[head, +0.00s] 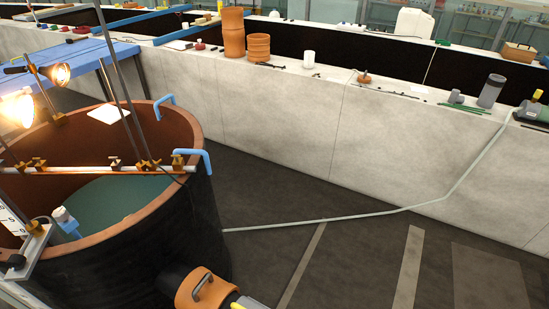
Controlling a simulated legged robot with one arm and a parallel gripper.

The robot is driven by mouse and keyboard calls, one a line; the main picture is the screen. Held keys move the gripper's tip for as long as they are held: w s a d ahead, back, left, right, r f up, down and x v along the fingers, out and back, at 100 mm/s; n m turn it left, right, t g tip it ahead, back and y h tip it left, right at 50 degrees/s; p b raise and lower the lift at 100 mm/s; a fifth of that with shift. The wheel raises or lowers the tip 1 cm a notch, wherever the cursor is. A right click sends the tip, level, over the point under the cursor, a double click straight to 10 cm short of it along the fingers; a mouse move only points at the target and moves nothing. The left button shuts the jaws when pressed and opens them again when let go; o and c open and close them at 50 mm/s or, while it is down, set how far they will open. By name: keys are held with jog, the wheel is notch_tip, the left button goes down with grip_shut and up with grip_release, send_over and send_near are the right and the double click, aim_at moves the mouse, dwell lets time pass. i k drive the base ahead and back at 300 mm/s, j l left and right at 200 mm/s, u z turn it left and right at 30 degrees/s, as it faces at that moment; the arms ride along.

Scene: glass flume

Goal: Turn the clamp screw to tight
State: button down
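Several small brass-coloured clamps sit on a pale rail (85,170) that crosses the top of a large round tank. One clamp (178,161) is at the rail's right end by the rim. Another clamp (147,165) is at the foot of a thin upright rod, with one more clamp (115,163) just left of it. A further clamp (40,163) is farther left. I cannot tell which one carries the clamp screw, nor how tight any screw is. My gripper does not show in this view.
The dark tank (140,255) with a brown rim holds greenish water. Lit lamps (60,74) stand at its left. An orange fitting (203,287) with a grey handle is low in front. A hose (330,218) crosses the floor to a long pale wall (300,110). Floor between is mostly open.

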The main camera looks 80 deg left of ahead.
aim_at(61, 214)
jog(key=u, duration=4.2)
